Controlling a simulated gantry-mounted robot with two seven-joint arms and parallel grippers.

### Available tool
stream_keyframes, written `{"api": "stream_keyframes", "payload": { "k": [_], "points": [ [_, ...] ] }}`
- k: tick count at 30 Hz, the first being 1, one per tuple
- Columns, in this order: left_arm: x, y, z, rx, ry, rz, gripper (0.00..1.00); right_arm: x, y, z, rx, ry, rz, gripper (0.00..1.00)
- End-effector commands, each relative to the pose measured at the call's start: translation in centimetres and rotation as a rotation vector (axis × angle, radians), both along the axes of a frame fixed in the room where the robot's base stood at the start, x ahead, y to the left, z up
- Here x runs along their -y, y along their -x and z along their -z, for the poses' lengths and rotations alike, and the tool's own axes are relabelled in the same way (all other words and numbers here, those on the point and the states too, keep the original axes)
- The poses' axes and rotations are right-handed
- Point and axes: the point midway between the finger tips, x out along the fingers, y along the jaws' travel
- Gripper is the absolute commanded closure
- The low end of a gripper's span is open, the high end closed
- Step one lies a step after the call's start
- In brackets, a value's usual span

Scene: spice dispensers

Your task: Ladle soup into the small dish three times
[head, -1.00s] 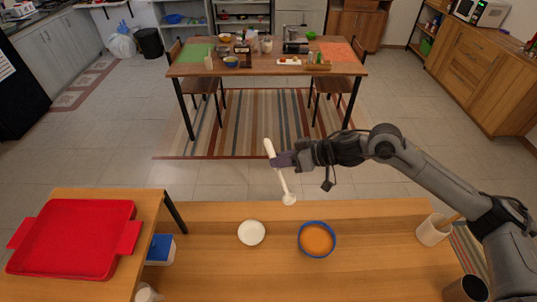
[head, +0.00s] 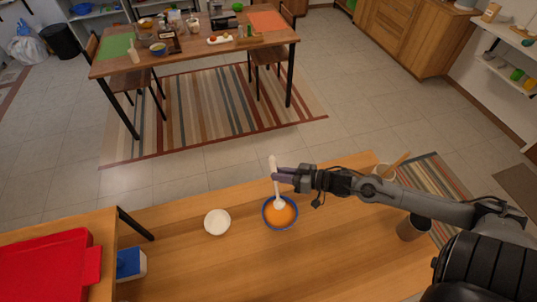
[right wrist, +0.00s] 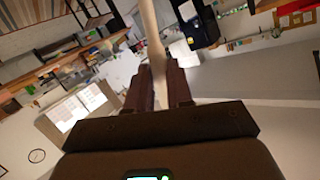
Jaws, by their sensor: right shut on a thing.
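A blue-rimmed bowl of orange soup (head: 285,219) stands on the near wooden table. A small white dish (head: 217,222) stands to its left, apart from it, and looks empty. My right gripper (head: 280,177) is shut on the handle of a pale ladle (head: 274,168). The ladle is nearly upright, and its head is over or in the soup at the bowl's upper left; I cannot tell how deep. In the right wrist view the ladle's handle (right wrist: 152,35) runs up from between the fingers (right wrist: 158,88). The ladle's head is outside that view. My left gripper is not in view.
A red tray (head: 45,270) lies on a raised wooden stand at the left, with a blue and white box (head: 130,264) beside it. A dark cup (head: 412,228) and a pale utensil holder (head: 384,171) stand at the right. The table front is clear.

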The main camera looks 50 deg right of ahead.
Motion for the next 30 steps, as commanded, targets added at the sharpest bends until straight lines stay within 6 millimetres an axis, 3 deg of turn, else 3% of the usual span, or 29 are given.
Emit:
{"api": "stream_keyframes", "payload": {
  "k": [6, 23, 30],
  "points": [
    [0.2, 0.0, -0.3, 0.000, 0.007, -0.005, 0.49, 0.0, 1.4, 1.3, 0.056, -0.020, 0.000, 1.00],
    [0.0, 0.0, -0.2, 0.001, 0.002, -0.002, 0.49, 0.1, 1.6, 1.3, 0.064, -0.024, 0.001, 1.00],
    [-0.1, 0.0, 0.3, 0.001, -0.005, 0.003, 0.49, 0.1, 1.6, 2.4, 0.065, -0.025, 0.001, 1.00]
  ]
}}
